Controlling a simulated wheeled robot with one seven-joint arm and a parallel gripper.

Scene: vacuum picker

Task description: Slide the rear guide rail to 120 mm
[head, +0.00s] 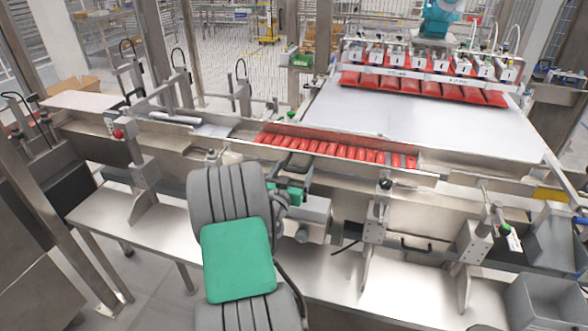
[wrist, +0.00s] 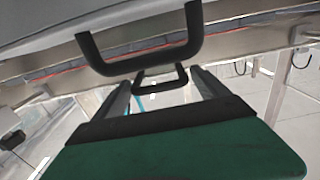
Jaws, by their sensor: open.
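A long steel guide rail (head: 340,139) runs behind the row of red packs (head: 335,150); it looks like the rear rail. A second steel rail (head: 425,175) runs in front of them. No scale reading is legible. My gripper (head: 296,170) is partly hidden behind my grey and green arm, near the front rail. In the wrist view my gripper (wrist: 160,82) is open. A large black U-shaped handle (wrist: 140,62) crosses above its fingers, and a smaller black handle (wrist: 160,79) shows between them. I cannot tell whether the fingers touch it.
Clamp posts stand along the front, one with a red knob (head: 118,134) and one with a black knob (head: 385,184). A suction head holding red packs (head: 425,85) hangs over the white belt (head: 350,115). Grey bins (head: 545,300) stand at the right. The steel shelf (head: 95,215) at left is clear.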

